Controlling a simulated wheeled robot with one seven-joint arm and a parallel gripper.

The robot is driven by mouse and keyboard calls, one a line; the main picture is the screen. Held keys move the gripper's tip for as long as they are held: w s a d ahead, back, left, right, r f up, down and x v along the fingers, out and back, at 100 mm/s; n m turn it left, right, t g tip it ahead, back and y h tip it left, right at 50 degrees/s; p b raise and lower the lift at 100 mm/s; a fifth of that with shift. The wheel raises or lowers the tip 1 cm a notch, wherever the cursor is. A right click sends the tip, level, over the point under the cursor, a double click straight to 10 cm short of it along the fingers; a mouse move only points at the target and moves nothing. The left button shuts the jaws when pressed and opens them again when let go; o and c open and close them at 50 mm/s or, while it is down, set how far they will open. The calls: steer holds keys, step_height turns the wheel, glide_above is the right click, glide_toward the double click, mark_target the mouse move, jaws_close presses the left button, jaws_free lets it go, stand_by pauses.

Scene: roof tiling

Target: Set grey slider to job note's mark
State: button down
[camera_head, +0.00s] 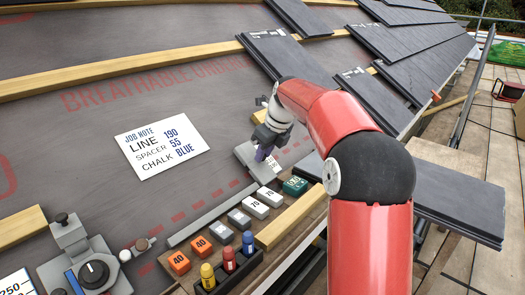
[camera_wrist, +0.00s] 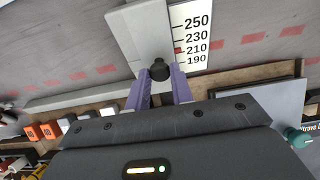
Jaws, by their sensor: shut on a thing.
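The grey slider (camera_wrist: 142,32) lies on the roof underlay beside a white scale (camera_wrist: 195,32) marked 250, 230, 210 and 190. In the wrist view a small red mark at the slider's edge sits close to the 210 line. My gripper (camera_wrist: 160,78) has purple fingers closed around the slider's dark knob (camera_wrist: 160,68). In the head view my gripper (camera_head: 264,150) is at the slider (camera_head: 243,154), partly hidden by my arm. The job note (camera_head: 161,149) reads line 190, spacer 55, chalk blue.
Coloured chalk bottles (camera_head: 229,259) stand in front. A grey dial fixture (camera_head: 93,272) is at lower left. Slates (camera_head: 287,55) lie up the roof.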

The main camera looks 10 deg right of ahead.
mark_target(267, 172)
steer(key=shift+s+d+f+b, duration=0.25)
steer(key=shift+s+d+f, duration=0.2)
steer(key=shift+s+f, duration=0.15)
steer(key=shift+s+d+f+b, duration=0.2)
steer(key=shift+s+d+f, duration=0.2)
steer(key=shift+s+f, duration=0.15)
steer(key=shift+s, duration=0.1)
steer(key=c, duration=1.2)
jaws_free()
steer(key=shift+c, duration=0.2)
steer(key=shift+r, duration=0.1)
steer(key=p+v, duration=0.2)
steer(key=v, duration=0.5)
steer(key=shift+r, duration=0.4)
